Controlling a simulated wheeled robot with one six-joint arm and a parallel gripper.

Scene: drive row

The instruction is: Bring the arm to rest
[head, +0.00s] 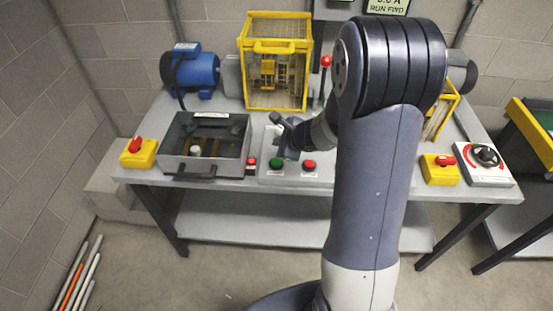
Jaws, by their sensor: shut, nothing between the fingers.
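My arm rises through the right middle of the head view and bends over the bench (225,188). My gripper (285,147) hangs at the end of the wrist, left of the big elbow joint. It is small and dark in this view, shut and empty. It is over the grey control panel (262,178), just above and behind the green button (277,162) and the red button (309,165). I cannot tell whether it touches the panel. My arm hides part of the bench behind it.
Behind are a blue motor (196,74), a yellow cage (275,19) and a red-knobbed lever (325,62). Another yellow switch (440,172) and a dial box (484,176) are right. Rods (77,276) lean lower left.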

